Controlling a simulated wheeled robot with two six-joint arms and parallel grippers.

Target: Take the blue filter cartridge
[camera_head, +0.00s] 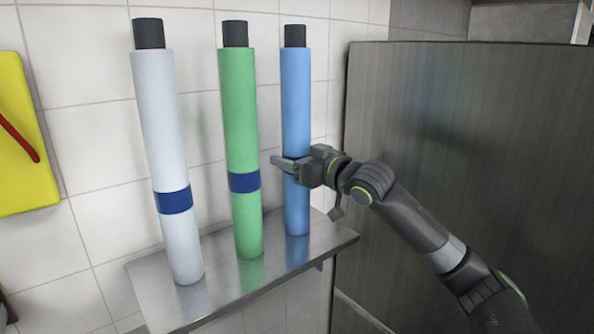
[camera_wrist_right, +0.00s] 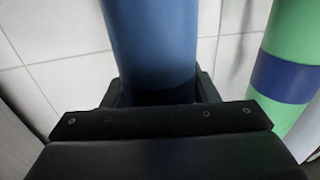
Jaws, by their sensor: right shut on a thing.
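The blue filter cartridge (camera_head: 296,105) is a tall light-blue cylinder with a black top, upright at the right end of a metal shelf (camera_head: 165,302). My right gripper (camera_head: 290,165) is shut on it around its middle, reaching in from the right. In the right wrist view the blue cartridge (camera_wrist_right: 152,45) rises between the fingers of my right gripper (camera_wrist_right: 155,92). The part of the cartridge behind the gripper is hidden. Its base appears to be at the shelf surface. My left gripper is not in view.
A green cartridge (camera_head: 238,110) with a dark blue band stands close to the left of the blue one. A white cartridge (camera_head: 160,120) stands farther left. A large metal cabinet (camera_head: 455,120) is on the right. A tiled wall (camera_head: 95,130) and a yellow board (camera_head: 20,150) are behind.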

